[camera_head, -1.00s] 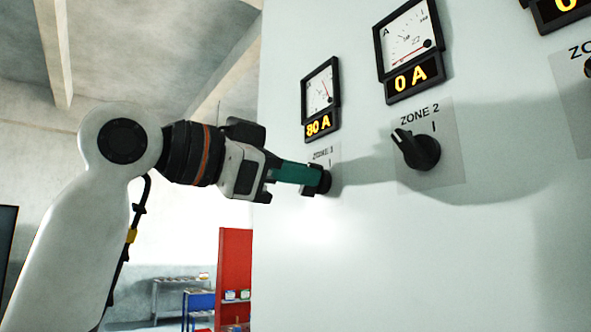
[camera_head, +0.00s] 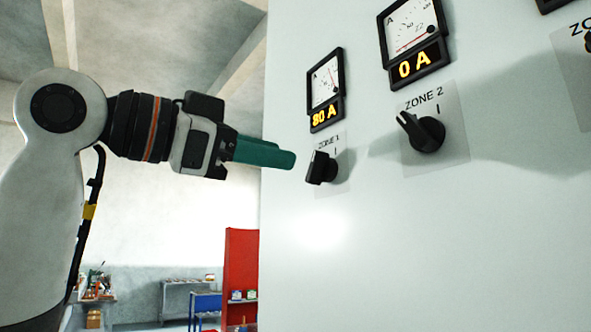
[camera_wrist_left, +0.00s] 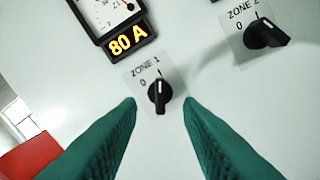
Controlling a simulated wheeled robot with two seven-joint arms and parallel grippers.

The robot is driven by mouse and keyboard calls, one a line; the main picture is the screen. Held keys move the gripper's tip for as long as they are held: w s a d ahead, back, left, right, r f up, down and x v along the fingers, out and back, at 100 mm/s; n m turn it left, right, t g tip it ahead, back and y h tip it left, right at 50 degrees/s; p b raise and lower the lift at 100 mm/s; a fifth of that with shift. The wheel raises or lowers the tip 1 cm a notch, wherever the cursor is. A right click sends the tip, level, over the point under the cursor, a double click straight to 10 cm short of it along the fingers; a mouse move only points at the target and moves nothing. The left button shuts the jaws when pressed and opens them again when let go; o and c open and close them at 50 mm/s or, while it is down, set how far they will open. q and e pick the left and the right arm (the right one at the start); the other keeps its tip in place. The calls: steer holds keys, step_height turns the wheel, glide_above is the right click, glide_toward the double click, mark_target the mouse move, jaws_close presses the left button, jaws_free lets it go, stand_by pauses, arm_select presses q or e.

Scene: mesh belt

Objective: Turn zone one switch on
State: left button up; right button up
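The zone 1 switch (camera_head: 321,168) is a black rotary knob on the pale panel, under a display reading 80 A (camera_head: 325,115). In the left wrist view the knob (camera_wrist_left: 159,95) stands upright, its white mark towards the "I". My left gripper (camera_head: 280,156) has green fingers and is just left of the knob, clear of it. In the left wrist view its fingers (camera_wrist_left: 160,103) are apart with nothing between them, the knob in front of the gap. My right gripper is not in view.
The zone 2 switch (camera_head: 426,134) is to the right, turned left, below a display reading 0 A (camera_head: 418,64). The panel (camera_head: 420,250) is clear below the switches. A red cabinet (camera_head: 241,270) and a blue shelf (camera_head: 207,305) stand in the background.

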arm_select(q)
steer(key=b+v, duration=0.1)
steer(key=v, duration=0.5)
steer(key=shift+s+a, duration=0.2)
steer(key=shift+a, duration=0.05)
